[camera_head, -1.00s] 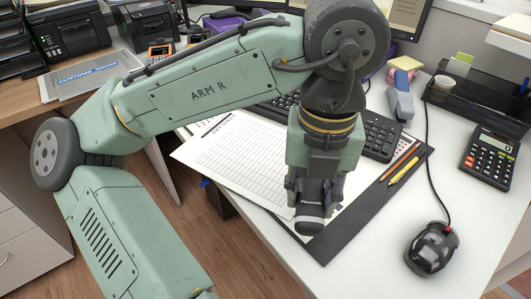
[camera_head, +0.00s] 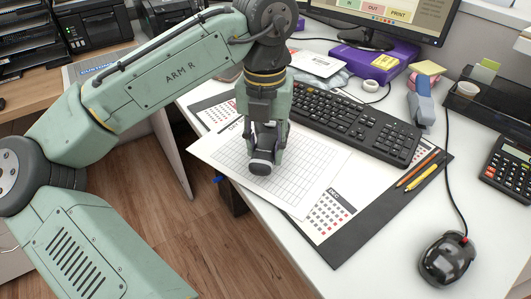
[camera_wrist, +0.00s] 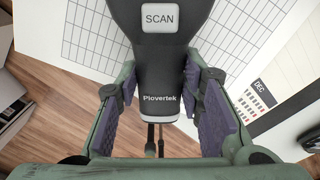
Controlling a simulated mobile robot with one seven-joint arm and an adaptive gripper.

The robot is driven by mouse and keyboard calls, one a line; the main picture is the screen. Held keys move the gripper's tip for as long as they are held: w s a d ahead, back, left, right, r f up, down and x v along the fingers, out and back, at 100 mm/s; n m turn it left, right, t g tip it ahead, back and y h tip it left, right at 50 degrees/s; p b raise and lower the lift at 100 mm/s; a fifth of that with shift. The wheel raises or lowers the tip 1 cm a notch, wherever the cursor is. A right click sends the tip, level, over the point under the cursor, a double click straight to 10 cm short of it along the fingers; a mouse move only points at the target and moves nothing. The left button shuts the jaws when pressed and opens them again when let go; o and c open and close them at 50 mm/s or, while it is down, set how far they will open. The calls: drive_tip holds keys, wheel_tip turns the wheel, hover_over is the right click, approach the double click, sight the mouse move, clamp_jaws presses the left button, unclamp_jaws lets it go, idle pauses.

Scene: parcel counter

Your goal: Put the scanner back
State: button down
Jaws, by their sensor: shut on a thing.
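The scanner (camera_wrist: 158,65) is a black hand-held device with a white SCAN button and the name Plovertek, seen close in the wrist view. My gripper (camera_wrist: 158,112) is shut on it, with the purple finger pads on both sides of its handle. In the head view my gripper (camera_head: 265,140) points down over a printed grid sheet, and the white-rimmed end of the scanner (camera_head: 262,163) shows between the fingers. I cannot tell the gap between scanner and sheet. I cannot make out a holder for the scanner.
The grid sheet (camera_head: 290,170) overhangs the desk's front edge. A keyboard (camera_head: 360,122), dark desk mat (camera_head: 350,240), pencils (camera_head: 418,172), mouse (camera_head: 446,260), stapler (camera_head: 421,103) and calculator (camera_head: 508,168) lie to the right. A purple box (camera_head: 375,62) is by the monitor (camera_head: 385,15).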

sight(265, 145)
drive_tip(key=shift+f, duration=1.25)
drive_tip(key=shift+f, duration=0.2)
drive_tip(key=c, duration=1.1)
unclamp_jaws()
drive_tip(key=shift+r, duration=0.15)
wheel_tip(265, 145, up, 12)
drive_tip(key=shift+s+r+p, duration=0.1)
drive_tip(key=shift+p, duration=0.9)
